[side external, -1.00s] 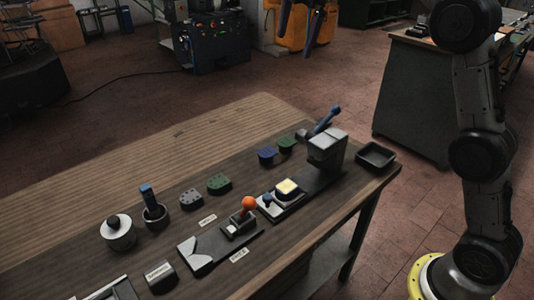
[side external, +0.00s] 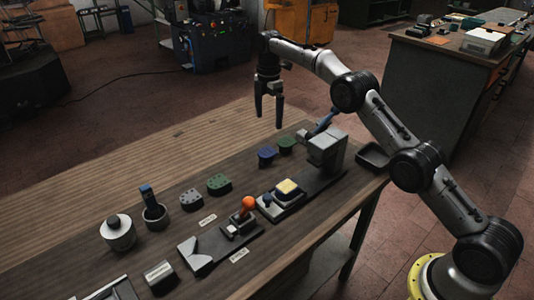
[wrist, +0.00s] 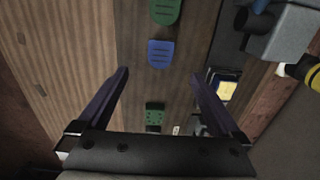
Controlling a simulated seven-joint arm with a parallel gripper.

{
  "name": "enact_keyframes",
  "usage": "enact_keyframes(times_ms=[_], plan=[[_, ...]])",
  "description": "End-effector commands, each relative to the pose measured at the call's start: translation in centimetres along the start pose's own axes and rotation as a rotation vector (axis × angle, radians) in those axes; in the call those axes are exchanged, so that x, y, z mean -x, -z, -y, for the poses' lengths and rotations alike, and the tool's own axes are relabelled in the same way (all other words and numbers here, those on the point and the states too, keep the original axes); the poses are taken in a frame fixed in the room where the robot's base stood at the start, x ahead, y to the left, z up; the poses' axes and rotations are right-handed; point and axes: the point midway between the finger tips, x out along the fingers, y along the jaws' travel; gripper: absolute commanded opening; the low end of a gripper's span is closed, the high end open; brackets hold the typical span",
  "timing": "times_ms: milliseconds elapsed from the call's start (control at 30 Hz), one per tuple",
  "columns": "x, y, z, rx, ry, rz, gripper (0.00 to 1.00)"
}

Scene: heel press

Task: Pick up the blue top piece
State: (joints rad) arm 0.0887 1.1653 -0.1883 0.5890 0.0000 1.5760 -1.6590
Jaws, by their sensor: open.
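The blue top piece (side external: 267,154) lies on the wooden table in the side view, just left of a green top piece (side external: 287,145). In the wrist view the blue top piece (wrist: 161,53) is a flat, rounded shape with slots, ahead of the fingertips and between their lines. The green piece (wrist: 165,11) is beyond it at the top edge. My gripper (side external: 269,125) is open and empty, pointing down, above the table and over the blue piece in the picture. Its two fingers show apart in the wrist view (wrist: 160,72). It does not touch the piece.
A grey press (side external: 326,150) with a blue lever stands right of the pieces. A black tray (side external: 376,157) is at the table's right end. A lighter grey holed piece (side external: 191,199) and a green holed piece (side external: 219,184) lie nearer. The table's far left is bare.

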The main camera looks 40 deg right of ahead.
Motion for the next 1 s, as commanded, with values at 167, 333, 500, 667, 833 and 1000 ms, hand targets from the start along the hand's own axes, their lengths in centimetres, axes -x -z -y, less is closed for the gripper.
enact_keyframes(times_ms=[167, 333, 500, 667, 833, 1000], plan=[[-3.1, 0.1, 0.1, 0.000, 0.004, 0.000, 1.00], [-5.5, 0.1, 0.1, 0.000, 0.002, 0.000, 1.00], [-6.5, 0.1, 0.1, 0.000, 0.001, 0.000, 1.00], [-8.3, 0.6, 0.2, 0.001, 0.003, 0.000, 1.00], [-10.7, 0.8, 0.2, 0.001, 0.003, 0.000, 1.00], [-11.6, 0.8, 0.2, 0.000, -0.002, 0.000, 1.00]])
